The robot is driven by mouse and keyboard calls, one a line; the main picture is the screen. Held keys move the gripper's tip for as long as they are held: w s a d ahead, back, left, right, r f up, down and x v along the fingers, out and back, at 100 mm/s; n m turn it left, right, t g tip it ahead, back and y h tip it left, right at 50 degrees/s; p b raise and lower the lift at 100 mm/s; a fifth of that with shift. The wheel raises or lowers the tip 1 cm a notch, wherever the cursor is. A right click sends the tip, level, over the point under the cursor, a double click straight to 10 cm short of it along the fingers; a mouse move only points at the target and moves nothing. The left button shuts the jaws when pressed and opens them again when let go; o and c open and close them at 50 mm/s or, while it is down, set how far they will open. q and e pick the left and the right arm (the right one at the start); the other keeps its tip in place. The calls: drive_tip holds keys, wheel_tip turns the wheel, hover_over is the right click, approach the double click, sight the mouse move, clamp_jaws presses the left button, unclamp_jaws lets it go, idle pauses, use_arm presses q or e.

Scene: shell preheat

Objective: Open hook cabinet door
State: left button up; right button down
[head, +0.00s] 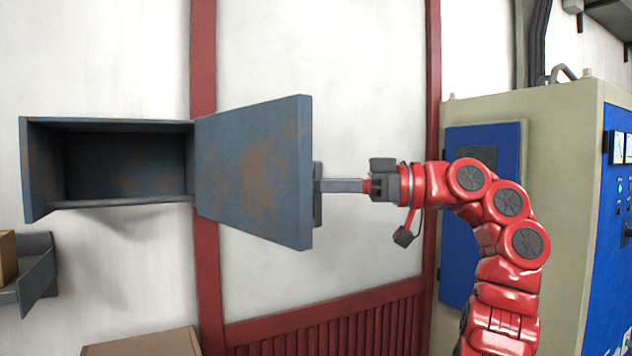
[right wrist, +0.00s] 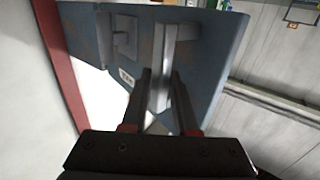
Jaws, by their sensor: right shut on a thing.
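The grey-blue, rust-stained hook cabinet (head: 125,165) hangs on the wall at the left of the head view. Its door (head: 255,170) stands swung wide open to the right, and the inside shows as dark and seemingly empty. My right gripper (head: 325,186) reaches in from the right to the door's outer side. It is shut on the door handle (head: 317,215), which is mostly hidden behind the door edge there. In the right wrist view the handle bar (right wrist: 178,50) runs between the two fingers against the door (right wrist: 215,60). My left gripper is not in view.
A beige and blue electrical cabinet (head: 570,150) stands at the right, behind my right arm. A grey shelf tray (head: 38,270) with a brown box (head: 8,258) is at the lower left. A cardboard box top (head: 145,343) shows below. Red posts (head: 203,60) line the wall.

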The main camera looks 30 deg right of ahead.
drive_tip(key=shift+a, duration=0.1)
drive_tip(key=c, duration=0.8)
unclamp_jaws()
drive_tip(key=shift+s, duration=0.1)
drive_tip(key=shift+s+d+r, duration=0.1)
drive_tip(key=shift+s+d, duration=0.05)
drive_tip(key=shift+d, duration=0.2)
drive_tip(key=p+v, duration=0.1)
drive_tip(key=v, duration=1)
drive_tip(key=shift+s, duration=0.1)
drive_tip(key=shift+c, duration=0.2)
